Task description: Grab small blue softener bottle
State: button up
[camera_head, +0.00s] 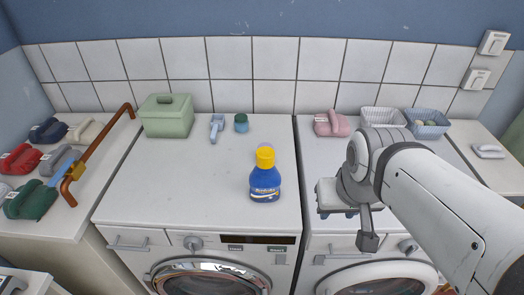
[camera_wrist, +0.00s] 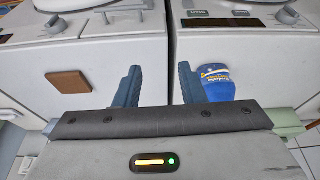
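A small blue bottle (camera_head: 265,186) with a yellow cap stands upright on the left machine's white top, near its front right. It also shows in the wrist view (camera_wrist: 216,82), just right of my right finger, which partly hides it. My gripper (camera_head: 338,213) is over the right machine's top, to the right of the bottle and apart from it. In the wrist view its two blue fingers (camera_wrist: 159,84) are spread, with nothing between them.
A green box (camera_head: 167,117), a light-blue item (camera_head: 216,127) and a small dark-green-topped jar (camera_head: 241,123) stand at the back. A pink item (camera_head: 332,123) and two baskets (camera_head: 427,123) are at the back right. The left machine's middle is clear. A brown block (camera_wrist: 69,82) shows in the wrist view.

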jog(key=shift+o, duration=0.4)
jog(key=shift+o, duration=0.7)
jog(key=shift+w, duration=0.2)
jog(key=o, duration=0.5)
jog(key=w+a+r+m, duration=0.1)
jog(key=w, duration=0.2)
jog(key=w+a+r+m+g, duration=0.1)
jog(key=w, duration=0.2)
jog(key=w+a+r+m, duration=0.1)
jog(key=w+a, duration=0.1)
jog(key=w, duration=0.1)
jog(key=shift+r+m, duration=0.15)
jog(key=shift+m, duration=0.15)
jog(key=m+g, duration=0.2)
jog(key=m, duration=0.3)
send_over(265, 152)
jog(key=shift+s+a+f, duration=0.1)
jog(key=shift+a+f, duration=0.05)
jog(key=shift+f, duration=0.1)
jog(key=shift+a+f, duration=0.1)
jog(key=shift+f, duration=0.15)
jog(key=shift+d+f+p, duration=0.15)
jog(key=shift+f+p, duration=0.2)
jog(key=shift+f, duration=1.45)
jog(key=shift+d+f+p, duration=0.15)
jog(key=shift+f+p, duration=0.15)
jog(key=shift+f, duration=1.5)
